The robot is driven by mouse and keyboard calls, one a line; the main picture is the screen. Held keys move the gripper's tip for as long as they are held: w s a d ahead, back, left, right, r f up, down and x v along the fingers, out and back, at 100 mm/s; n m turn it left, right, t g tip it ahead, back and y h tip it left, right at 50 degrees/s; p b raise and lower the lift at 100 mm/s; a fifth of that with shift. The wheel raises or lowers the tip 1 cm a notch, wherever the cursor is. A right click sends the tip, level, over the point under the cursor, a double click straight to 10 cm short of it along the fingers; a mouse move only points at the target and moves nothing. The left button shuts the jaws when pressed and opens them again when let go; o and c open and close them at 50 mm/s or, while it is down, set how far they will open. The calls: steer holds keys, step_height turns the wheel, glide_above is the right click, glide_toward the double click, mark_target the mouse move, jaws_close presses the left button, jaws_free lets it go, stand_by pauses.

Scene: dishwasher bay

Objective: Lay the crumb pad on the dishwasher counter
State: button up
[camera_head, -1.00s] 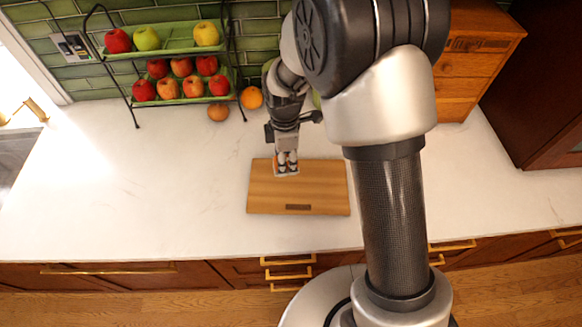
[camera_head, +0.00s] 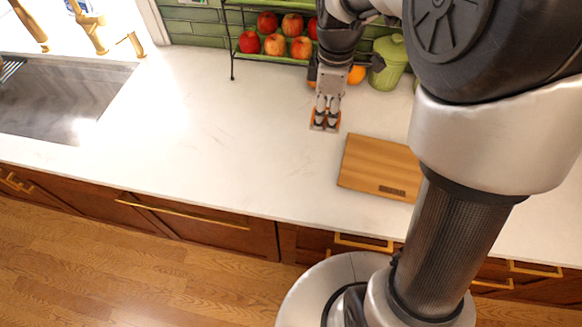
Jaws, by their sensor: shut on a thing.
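My gripper (camera_head: 326,118) points down over the white counter (camera_head: 220,115), just left of the wooden cutting board (camera_head: 372,165). It is shut on a small, thin item with orange and greyish edges, which I take to be the crumb pad (camera_head: 318,128). The fingers hide most of the pad. I cannot tell whether the pad touches the counter or is held a little above it. No dishwasher can be made out.
A sink (camera_head: 65,100) with brass taps is at the left. A wire fruit rack (camera_head: 232,58) and a green canister (camera_head: 388,65) stand along the back wall. An orange (camera_head: 357,74) lies beside my arm. The counter between sink and board is clear.

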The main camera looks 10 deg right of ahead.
steer(key=f+b, duration=0.1)
steer(key=f, duration=0.3)
steer(key=f+b, duration=0.1)
steer(key=f, duration=0.4)
steer(key=f+b, duration=0.2)
steer(key=f, duration=0.3)
steer(key=shift+s+d+f, duration=0.15)
steer(key=shift+d, duration=0.2)
steer(key=shift+f+b, duration=0.65)
steer(key=shift+f, duration=1.9)
steer(key=shift+f, duration=0.1)
steer(key=o, duration=0.9)
steer(key=shift+o, duration=0.2)
